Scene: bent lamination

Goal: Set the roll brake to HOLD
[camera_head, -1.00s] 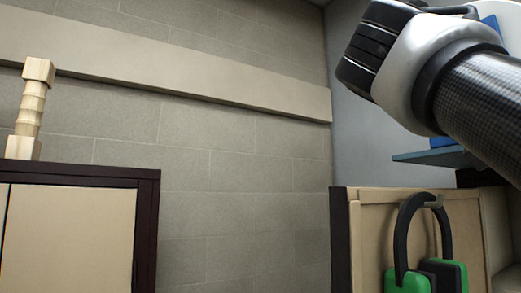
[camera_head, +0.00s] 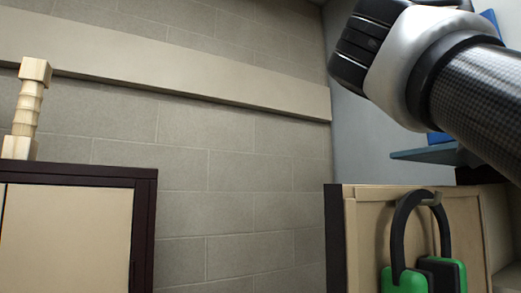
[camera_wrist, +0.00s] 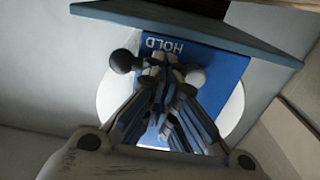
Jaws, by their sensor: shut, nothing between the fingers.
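In the wrist view a blue plate (camera_wrist: 222,65) carries the word HOLD, upside down, with a white round disc (camera_wrist: 234,108) behind it. A black ball knob (camera_wrist: 122,61) shows left of my fingertips, and a pale rounded end (camera_wrist: 195,76) shows right of them. My gripper (camera_wrist: 163,68) is shut and empty in front of the plate, between these two ends. It hides what joins them, and I cannot tell whether it touches anything. In the head view my arm covers most of the blue plate (camera_head: 489,20); the gripper itself is out of sight there.
A teal shelf (camera_wrist: 190,28) juts out beside the plate; it also shows in the head view (camera_head: 425,155). Green and black ear defenders (camera_head: 408,278) hang on a wooden cabinet (camera_head: 370,230). A turned wooden post (camera_head: 27,108) stands on a dark-framed cabinet (camera_head: 80,175) at left.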

